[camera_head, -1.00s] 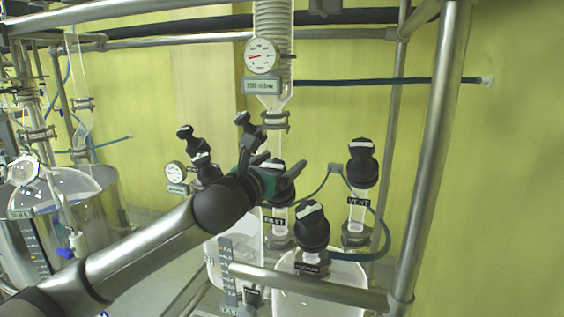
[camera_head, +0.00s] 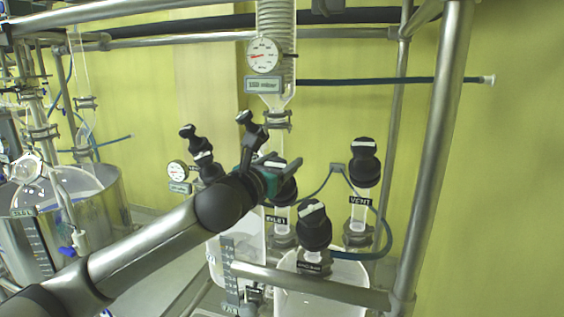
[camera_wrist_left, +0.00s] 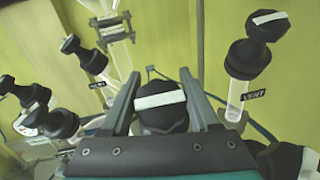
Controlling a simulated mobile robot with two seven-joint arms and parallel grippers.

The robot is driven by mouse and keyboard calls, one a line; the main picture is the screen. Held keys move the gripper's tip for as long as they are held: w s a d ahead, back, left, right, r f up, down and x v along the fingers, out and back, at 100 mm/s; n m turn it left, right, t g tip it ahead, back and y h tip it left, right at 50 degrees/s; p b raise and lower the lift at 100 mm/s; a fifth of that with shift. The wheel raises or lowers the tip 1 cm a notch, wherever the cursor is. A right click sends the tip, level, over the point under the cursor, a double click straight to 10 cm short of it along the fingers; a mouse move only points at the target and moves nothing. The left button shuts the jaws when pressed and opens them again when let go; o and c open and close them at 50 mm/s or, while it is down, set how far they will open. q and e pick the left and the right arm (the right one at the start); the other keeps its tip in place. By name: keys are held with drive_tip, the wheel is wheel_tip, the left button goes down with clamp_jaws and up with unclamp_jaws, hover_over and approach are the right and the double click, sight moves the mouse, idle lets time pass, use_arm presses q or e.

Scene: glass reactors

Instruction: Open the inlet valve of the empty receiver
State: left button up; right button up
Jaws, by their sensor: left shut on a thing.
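The inlet valve has a black knob with a white stripe (camera_wrist_left: 160,100) and an "INLET" label (camera_head: 277,219) on its glass neck. My left gripper (camera_head: 281,165) is shut on this knob from above. In the left wrist view its two fingers (camera_wrist_left: 160,78) stand on either side of the knob, and the stripe runs across between them. In the head view my gripper hides part of the knob. The right receiver (camera_head: 335,280) is a pale glass vessel in which I see no clear liquid level. A second receiver (camera_head: 217,262) stands to its left, partly behind my arm. My right gripper is not in view.
The vent valve (camera_head: 364,163) stands to the right, and another black-knobbed valve (camera_head: 314,225) stands in front. More black knobs (camera_head: 203,165) and a gauge (camera_head: 177,170) are at the left. A metal rail (camera_head: 310,287) crosses in front, and a steel post (camera_head: 437,150) rises at the right.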

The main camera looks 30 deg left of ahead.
use_arm(q)
drive_tip(key=shift+n+y, duration=0.3)
drive_tip(key=shift+y, duration=0.1)
